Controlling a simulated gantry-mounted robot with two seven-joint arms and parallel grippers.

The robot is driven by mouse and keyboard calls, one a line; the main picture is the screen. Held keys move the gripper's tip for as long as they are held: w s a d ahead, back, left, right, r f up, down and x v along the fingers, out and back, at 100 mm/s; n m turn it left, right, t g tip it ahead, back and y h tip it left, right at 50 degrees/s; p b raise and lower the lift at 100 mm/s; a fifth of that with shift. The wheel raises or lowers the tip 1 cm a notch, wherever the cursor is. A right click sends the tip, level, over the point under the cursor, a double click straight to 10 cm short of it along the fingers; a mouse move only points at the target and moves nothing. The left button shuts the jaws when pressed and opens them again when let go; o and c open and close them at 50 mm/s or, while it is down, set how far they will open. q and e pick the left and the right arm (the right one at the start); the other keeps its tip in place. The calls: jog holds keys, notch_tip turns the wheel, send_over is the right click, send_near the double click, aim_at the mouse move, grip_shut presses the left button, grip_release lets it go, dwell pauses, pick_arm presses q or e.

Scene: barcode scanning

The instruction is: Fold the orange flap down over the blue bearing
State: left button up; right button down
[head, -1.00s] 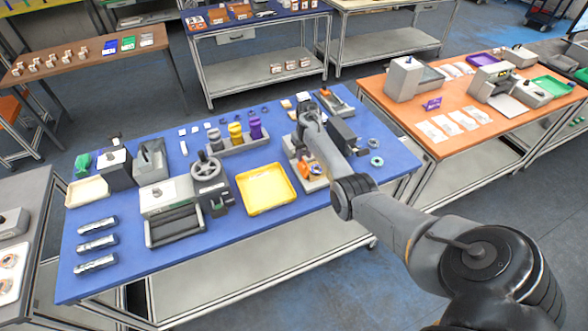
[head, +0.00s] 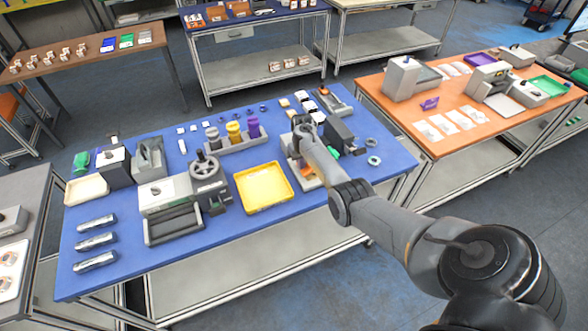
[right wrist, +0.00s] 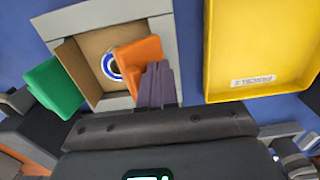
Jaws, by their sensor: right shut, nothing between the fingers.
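The blue bearing (right wrist: 111,66) is a blue and white ring inside an open cardboard box (right wrist: 72,56) in the right wrist view. The orange flap (right wrist: 136,52) is at the box's right side and leans inward, overlapping the bearing's right edge. A green flap (right wrist: 55,88) stands out on the left side. My right gripper (right wrist: 154,85) is shut and empty, its fingers against or very near the orange flap's right side; contact is unclear. In the head view my right arm hides the fingertips and most of the box. My left gripper is not in view.
A grey frame (right wrist: 165,38) surrounds the box. A yellow tray (head: 263,187) lies to its left on the blue table, with a hand-wheel press (head: 205,172) beyond. A dark block (head: 338,133) stands close behind my right arm.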

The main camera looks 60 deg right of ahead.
jog(key=shift+w+a+r, duration=0.25)
jog(key=shift+a+r, duration=0.05)
jog(key=shift+r, duration=0.05)
jog(key=shift+w+a+r+p, duration=0.2)
jog(key=shift+w+r+p, duration=0.1)
jog(key=shift+r+p, duration=0.25)
jog(key=shift+w+a+r+p, duration=0.3)
jog(key=shift+w+a+p, duration=0.2)
jog(key=shift+a, duration=0.2)
jog(key=shift+w+a+r+p, duration=0.3)
jog(key=shift+w+a+p, duration=0.2)
jog(key=shift+a, duration=0.2)
notch_tip(320, 180, up, 8)
jog(key=p, duration=0.8)
jog(key=shift+s+f, duration=0.1)
jog(key=shift+f, duration=0.05)
